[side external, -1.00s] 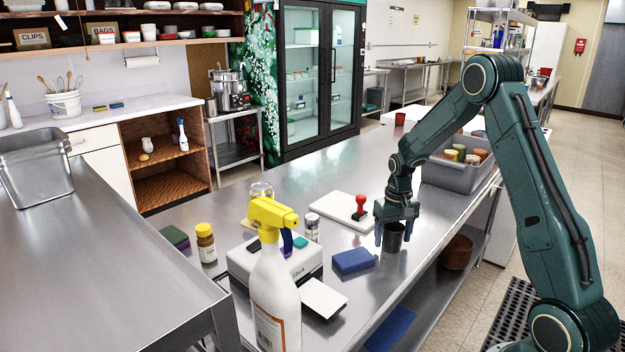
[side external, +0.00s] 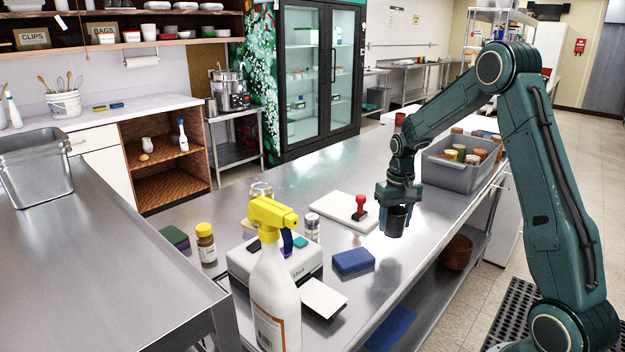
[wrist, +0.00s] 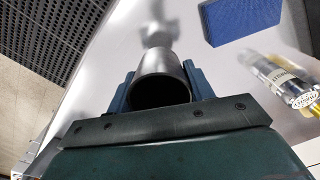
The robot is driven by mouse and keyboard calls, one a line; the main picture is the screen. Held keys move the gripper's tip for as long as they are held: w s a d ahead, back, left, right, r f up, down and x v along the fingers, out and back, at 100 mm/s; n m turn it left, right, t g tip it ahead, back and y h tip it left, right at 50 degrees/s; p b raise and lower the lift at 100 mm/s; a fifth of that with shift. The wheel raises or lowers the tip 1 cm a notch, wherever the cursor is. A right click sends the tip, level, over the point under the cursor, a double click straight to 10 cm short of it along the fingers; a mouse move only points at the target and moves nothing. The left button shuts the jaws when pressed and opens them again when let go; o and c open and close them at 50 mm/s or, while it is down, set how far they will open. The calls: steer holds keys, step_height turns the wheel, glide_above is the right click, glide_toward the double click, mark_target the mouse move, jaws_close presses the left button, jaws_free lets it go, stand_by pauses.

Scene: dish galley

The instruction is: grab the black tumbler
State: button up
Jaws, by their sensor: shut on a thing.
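The black tumbler (side external: 395,222) is between the fingers of my gripper (side external: 396,212) in the side view. It is upright and held above the steel table, near the table's right edge. In the wrist view the tumbler (wrist: 161,80) shows its open mouth toward the camera. My gripper (wrist: 161,92) is shut on it there, with one blue finger on each side. The lower part of the tumbler points away from the wrist camera, and its inside is dark.
A blue sponge (side external: 353,262) lies left of the gripper. A white board (side external: 343,208) with a red-handled stamp (side external: 360,205) is behind it. A grey bin (side external: 460,172) of jars stands at the back right. A spray bottle (side external: 274,290) stands in front. Bare steel table (side external: 300,180) lies farther back.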

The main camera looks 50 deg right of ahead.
step_height(320, 180, up, 15)
stand_by(0.4)
steer(key=shift+r, duration=0.1)
stand_by(0.4)
